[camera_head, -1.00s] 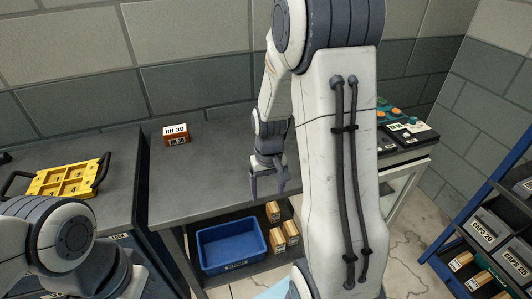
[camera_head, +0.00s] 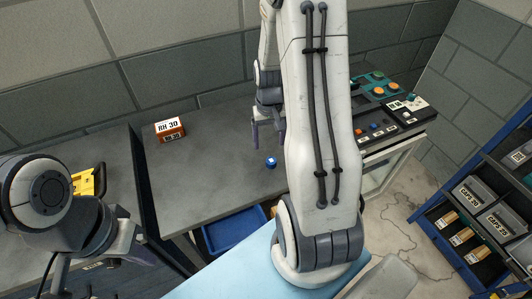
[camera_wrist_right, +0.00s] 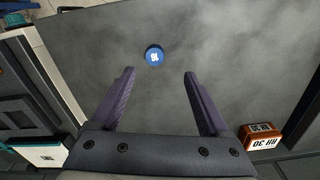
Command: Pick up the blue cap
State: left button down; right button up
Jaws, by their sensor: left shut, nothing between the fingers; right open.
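The blue cap (camera_head: 271,162) lies on the grey table, just below and to the right of my right gripper (camera_head: 269,142) in the head view. In the right wrist view the blue cap (camera_wrist_right: 154,56), with a white mark on top, sits on the table beyond the open fingertips of my right gripper (camera_wrist_right: 158,72), between their lines and nearer the left finger. The right fingers are apart and empty, and do not touch it. My left arm is at the lower left of the head view; the left gripper (camera_head: 128,246) is shut and empty there.
An orange RH 30 box (camera_head: 170,130) stands on the table (camera_head: 215,135) to the left. A control panel (camera_head: 385,120) is at the right end. A blue bin (camera_head: 232,232) is below the table. A shelf rack (camera_head: 480,215) with boxes stands far right. Most of the tabletop is clear.

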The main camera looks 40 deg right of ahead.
send_over(271, 160)
jog(key=f, duration=0.5)
jog(key=shift+a+p, duration=0.3)
jog(key=shift+a, duration=0.1)
jog(key=shift+s+d+f+p, duration=0.15)
jog(key=shift+f+p, duration=0.2)
jog(key=shift+f, duration=0.25)
jog(key=f, duration=0.2)
jog(key=f+p, duration=0.1)
jog(key=shift+d+f, duration=0.1)
jog(key=shift+d, duration=0.15)
jog(key=shift+f, duration=0.45)
grip_shut()
